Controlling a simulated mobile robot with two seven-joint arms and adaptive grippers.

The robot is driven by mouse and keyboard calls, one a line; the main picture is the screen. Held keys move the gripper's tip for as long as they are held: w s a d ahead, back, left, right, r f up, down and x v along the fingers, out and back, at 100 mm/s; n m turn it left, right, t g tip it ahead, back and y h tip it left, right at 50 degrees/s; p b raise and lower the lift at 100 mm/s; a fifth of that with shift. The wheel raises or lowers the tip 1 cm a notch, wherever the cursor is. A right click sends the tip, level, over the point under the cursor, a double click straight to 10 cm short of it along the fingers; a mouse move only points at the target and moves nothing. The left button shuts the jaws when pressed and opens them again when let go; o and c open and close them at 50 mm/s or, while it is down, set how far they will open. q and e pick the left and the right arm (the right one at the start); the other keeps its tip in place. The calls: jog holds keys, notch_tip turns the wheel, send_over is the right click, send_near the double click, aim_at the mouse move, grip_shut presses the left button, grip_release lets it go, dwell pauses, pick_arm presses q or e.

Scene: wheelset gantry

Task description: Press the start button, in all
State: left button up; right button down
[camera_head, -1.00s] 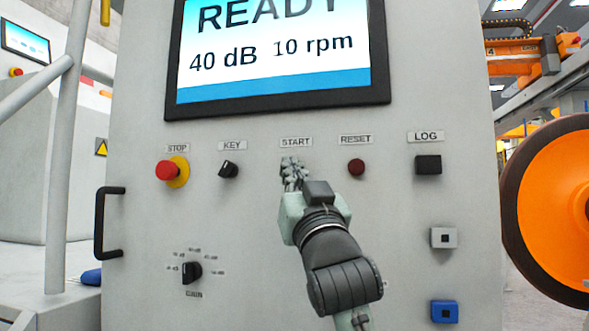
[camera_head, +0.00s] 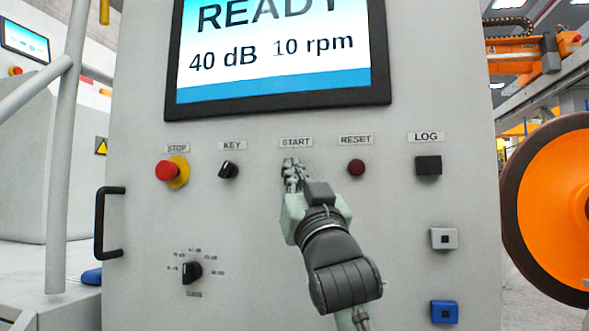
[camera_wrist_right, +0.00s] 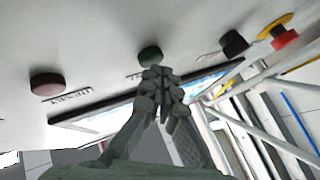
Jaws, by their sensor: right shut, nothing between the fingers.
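The start button shows as a dark green round button (camera_wrist_right: 150,55) in the right wrist view, on the pale panel just beyond my fingertips. In the head view it sits under the START label (camera_head: 296,142) and is hidden behind my fingers. My right gripper (camera_head: 293,172) is shut and empty, its tips at the button's place. In the right wrist view the fingertips (camera_wrist_right: 153,74) overlap the button's lower edge; I cannot tell whether they touch it. The screen (camera_head: 275,55) reads READY, 40 dB, 10 rpm. My left gripper is not in view.
On the panel are a red STOP button (camera_head: 167,170) on a yellow collar, a black KEY switch (camera_head: 228,170), a dark red RESET button (camera_head: 356,167), a black LOG button (camera_head: 428,165) and a GAIN knob (camera_head: 191,271). An orange wheel (camera_head: 553,212) stands at right.

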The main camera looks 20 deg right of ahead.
jog(key=shift+w+d, duration=0.25)
jog(key=shift+w, duration=0.1)
dwell(0.6)
jog(key=shift+a, duration=0.1)
jog(key=shift+s+a+p, duration=0.3)
jog(key=shift+s+a, duration=0.1)
jog(key=shift+s, duration=0.3)
jog(key=shift+s+a, duration=0.1)
jog(key=s+a, duration=0.1)
jog(key=s, duration=0.1)
jog(key=s+a, duration=0.1)
jog(key=s, duration=0.1)
jog(key=shift+a+p, duration=0.3)
jog(key=shift+p, duration=0.1)
jog(key=shift+f, duration=0.1)
dwell(0.4)
